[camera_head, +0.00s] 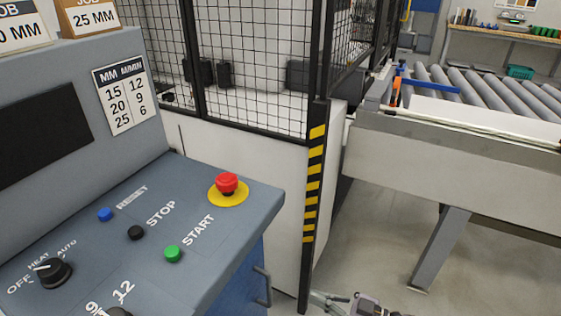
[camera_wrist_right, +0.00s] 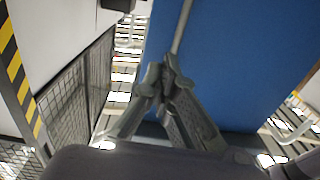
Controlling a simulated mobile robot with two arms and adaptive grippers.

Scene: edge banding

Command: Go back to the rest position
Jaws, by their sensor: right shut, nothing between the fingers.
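My right gripper (camera_head: 328,301) shows at the bottom edge of the head view, low over the floor and to the right of the control console (camera_head: 215,235). Most of it is cut off by the frame. In the right wrist view, its two fingertips (camera_wrist_right: 162,82) are together with nothing between them. Behind them is a blue panel (camera_wrist_right: 235,60) with a pale bar along it. I cannot tell the exact gap between the fingers and the panel. My left gripper is not in view.
The console carries a red emergency button (camera_head: 227,184), a green start button (camera_head: 173,254) and a dial (camera_head: 52,272). A black-yellow striped post (camera_head: 313,190) and mesh fence (camera_head: 255,70) stand behind. A roller conveyor (camera_head: 480,95) is at right.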

